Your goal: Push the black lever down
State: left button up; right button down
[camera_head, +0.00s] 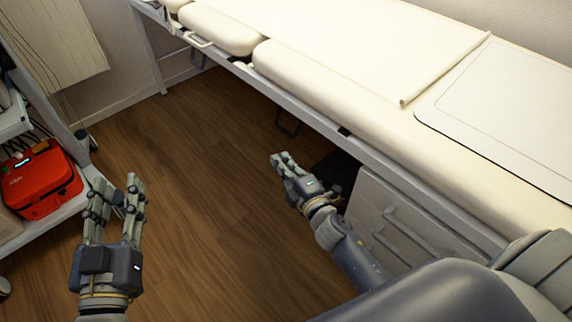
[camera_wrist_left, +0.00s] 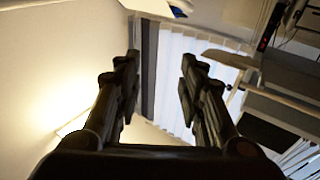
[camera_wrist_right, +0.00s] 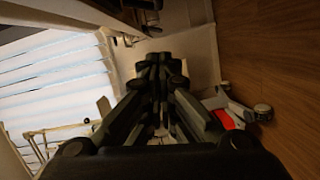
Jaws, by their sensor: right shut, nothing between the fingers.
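A thin black lever-like loop (camera_head: 288,124) hangs under the front rail of the examination bed, in the head view. I cannot tell for certain which one is the task's lever. My right gripper (camera_head: 280,160) is shut and empty, in front of the bed and nearer to me than the closer loop, apart from it in the picture. Its closed fingers also show in the right wrist view (camera_wrist_right: 160,62). My left gripper (camera_head: 119,183) is open and empty at the left; its fingers stand apart in the left wrist view (camera_wrist_left: 158,75).
The cream padded bed (camera_head: 340,85) runs along the back and right. A white drawer cabinet (camera_head: 400,225) stands under it, close to my right arm. A red case (camera_head: 40,182) sits on a cart at the left. The wooden floor (camera_head: 190,140) between is clear.

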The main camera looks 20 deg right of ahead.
pick_arm(q)
jog(key=shift+a+f+g, duration=0.1)
jog(key=shift+f+g, duration=0.2)
jog(key=shift+f, duration=0.25)
pick_arm(e)
jog(key=shift+s+d, duration=0.1)
jog(key=shift+s, duration=0.85)
